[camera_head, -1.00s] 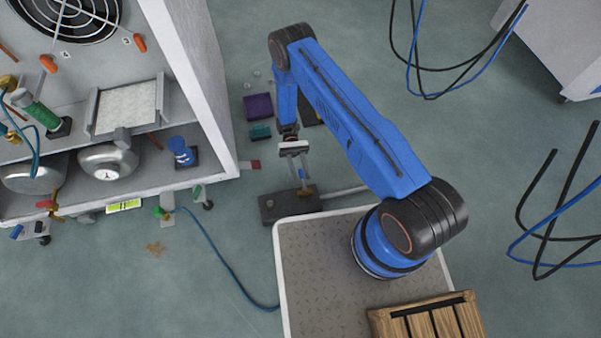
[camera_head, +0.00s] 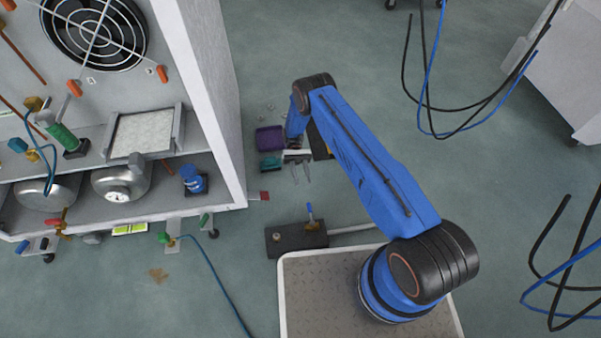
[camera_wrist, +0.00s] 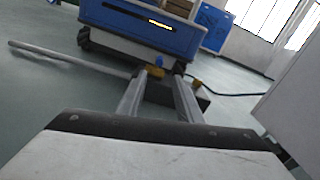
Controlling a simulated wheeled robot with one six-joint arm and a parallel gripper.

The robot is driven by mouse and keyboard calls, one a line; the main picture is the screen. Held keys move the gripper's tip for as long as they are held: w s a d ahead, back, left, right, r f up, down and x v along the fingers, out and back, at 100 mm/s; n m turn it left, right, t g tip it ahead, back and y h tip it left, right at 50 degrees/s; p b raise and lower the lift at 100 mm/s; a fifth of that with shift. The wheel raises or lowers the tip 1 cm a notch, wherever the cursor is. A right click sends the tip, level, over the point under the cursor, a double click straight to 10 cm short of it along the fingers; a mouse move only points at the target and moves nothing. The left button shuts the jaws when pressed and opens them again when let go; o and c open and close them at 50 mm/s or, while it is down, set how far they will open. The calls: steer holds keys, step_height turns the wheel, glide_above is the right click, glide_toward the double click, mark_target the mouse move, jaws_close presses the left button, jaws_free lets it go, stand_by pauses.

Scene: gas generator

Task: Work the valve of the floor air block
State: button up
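The floor air block (camera_head: 285,240) is a dark, low block on the floor beside my base, with a grey pipe running off to the right. Its valve (camera_head: 310,212) has a blue-tipped handle standing up at the block's right end. In the wrist view the block (camera_wrist: 200,99) lies beyond my fingers, and the blue tip and brass body of the valve (camera_wrist: 156,71) show between the fingertips' lines. My gripper (camera_head: 301,176) is apart from the valve, farther up the picture. Its two fingers (camera_wrist: 160,85) are spread with nothing held between them.
A grey cabinet (camera_head: 205,90) with gauges and tanks stands at the left. A purple box (camera_head: 270,138) and a teal box (camera_head: 270,163) lie near my gripper. A blue hose (camera_head: 215,278) crosses the floor. Cables hang at the right. Floor between gripper and block is clear.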

steer(key=w, duration=0.3)
steer(key=shift+w+a, duration=0.15)
steer(key=shift+w, duration=0.05)
stand_by(0.4)
